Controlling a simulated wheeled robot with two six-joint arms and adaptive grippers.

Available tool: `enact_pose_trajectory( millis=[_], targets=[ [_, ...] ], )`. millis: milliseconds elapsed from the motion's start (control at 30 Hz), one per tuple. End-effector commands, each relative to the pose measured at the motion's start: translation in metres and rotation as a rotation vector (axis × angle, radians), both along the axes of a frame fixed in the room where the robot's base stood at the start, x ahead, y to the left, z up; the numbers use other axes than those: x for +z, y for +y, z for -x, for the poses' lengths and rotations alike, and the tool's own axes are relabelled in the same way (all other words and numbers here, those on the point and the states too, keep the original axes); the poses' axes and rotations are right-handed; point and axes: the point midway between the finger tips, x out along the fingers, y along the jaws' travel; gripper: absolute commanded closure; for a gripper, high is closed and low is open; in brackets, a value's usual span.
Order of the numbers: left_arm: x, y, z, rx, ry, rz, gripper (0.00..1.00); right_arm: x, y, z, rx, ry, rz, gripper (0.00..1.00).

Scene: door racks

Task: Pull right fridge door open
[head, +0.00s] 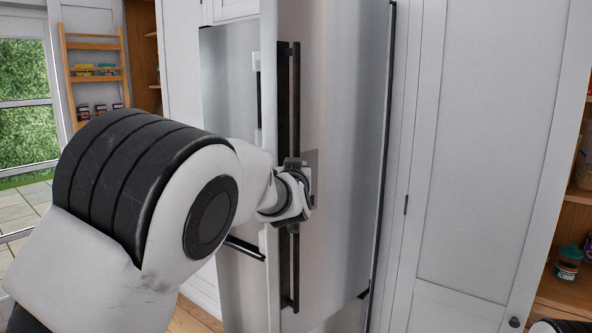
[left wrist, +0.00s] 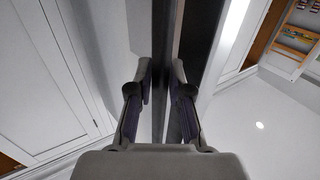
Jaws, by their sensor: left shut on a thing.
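The right fridge door (head: 340,110) is a tall brushed-steel panel with a long black vertical handle (head: 289,95). The door stands partly open, its left edge swung out in front of the left fridge door (head: 229,90). My left gripper (head: 293,168) is shut on this handle, a little below its middle. In the left wrist view the dark handle bar (left wrist: 163,35) runs between the two fingers of my left gripper (left wrist: 163,80). My left wrist hides part of the handle. My right gripper does not show.
White cabinet panels (head: 476,140) stand right of the fridge, with an open wooden shelf holding a jar (head: 568,262) at the far right. A wooden door rack (head: 95,70) with small packages hangs at the back left, beside a window (head: 25,110).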

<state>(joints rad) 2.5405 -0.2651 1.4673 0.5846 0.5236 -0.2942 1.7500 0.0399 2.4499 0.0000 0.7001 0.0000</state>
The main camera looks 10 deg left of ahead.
Motion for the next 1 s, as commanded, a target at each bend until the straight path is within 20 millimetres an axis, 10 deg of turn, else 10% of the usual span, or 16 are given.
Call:
enact_pose_trajectory(
  millis=[133,200,567,1000],
  targets=[
    [0.006,0.0,0.0,0.0,-0.012,0.001,1.0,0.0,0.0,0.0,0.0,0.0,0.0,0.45],
    [0.006,0.0,0.0,0.0,-0.012,0.001,0.58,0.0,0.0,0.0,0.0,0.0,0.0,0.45],
    [0.007,0.0,0.0,0.0,-0.006,0.002,0.58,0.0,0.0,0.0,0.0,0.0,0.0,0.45],
    [0.094,-0.001,-0.001,0.0,-0.01,0.004,0.58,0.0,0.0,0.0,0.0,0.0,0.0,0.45]
  ],
)
